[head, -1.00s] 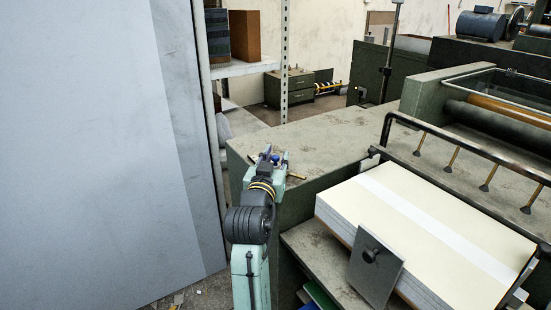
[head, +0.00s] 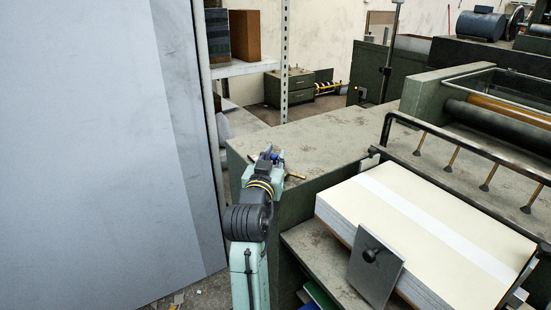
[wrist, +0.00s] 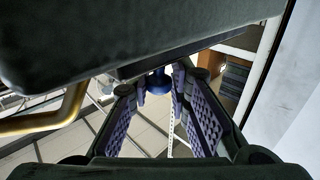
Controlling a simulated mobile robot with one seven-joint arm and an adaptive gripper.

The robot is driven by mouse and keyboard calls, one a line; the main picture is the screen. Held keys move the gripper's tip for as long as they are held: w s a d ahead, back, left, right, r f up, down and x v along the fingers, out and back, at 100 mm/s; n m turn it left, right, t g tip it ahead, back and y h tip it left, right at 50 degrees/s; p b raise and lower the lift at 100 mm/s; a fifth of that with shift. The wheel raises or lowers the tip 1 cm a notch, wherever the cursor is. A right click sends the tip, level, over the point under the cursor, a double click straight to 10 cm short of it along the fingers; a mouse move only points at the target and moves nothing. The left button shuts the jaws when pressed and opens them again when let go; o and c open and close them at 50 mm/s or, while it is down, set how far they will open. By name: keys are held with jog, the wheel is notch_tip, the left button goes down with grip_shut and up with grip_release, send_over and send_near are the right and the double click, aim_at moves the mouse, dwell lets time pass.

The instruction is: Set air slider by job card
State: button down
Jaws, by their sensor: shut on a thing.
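My gripper (head: 270,156) is at the near left corner of the green machine housing (head: 315,140), seen small from behind in the head view. In the wrist view my gripper (wrist: 160,88) has its purple ribbed pads on both sides of a blue knob (wrist: 158,80), and it is shut on that knob. The knob sits below the edge of a dark block (wrist: 150,35); I take it for the air slider's knob. A brass pipe (wrist: 45,118) bends beside it at the left, and its end (head: 294,177) shows in the head view. No scale or job card is readable.
A stack of cream board (head: 430,235) with a grey plate (head: 375,272) in front stands at the right. A dark rail (head: 460,148) and several brass suckers (head: 487,178) are above it. A large grey panel (head: 90,150) fills the left.

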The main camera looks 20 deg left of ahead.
jog(key=w+a, duration=0.1)
jog(key=a, duration=0.1)
jog(key=w+a, duration=0.2)
jog(key=shift+w+a+b, duration=0.1)
jog(key=shift+w+b, duration=0.1)
jog(key=shift+b, duration=0.2)
jog(key=c, duration=1.5)
grip_release()
jog(key=shift+s, duration=0.15)
jog(key=s, duration=0.4)
jog(key=s+d, duration=0.1)
jog(key=s, duration=0.6)
jog(key=shift+s+d, duration=0.2)
jog(key=shift+s, duration=0.15)
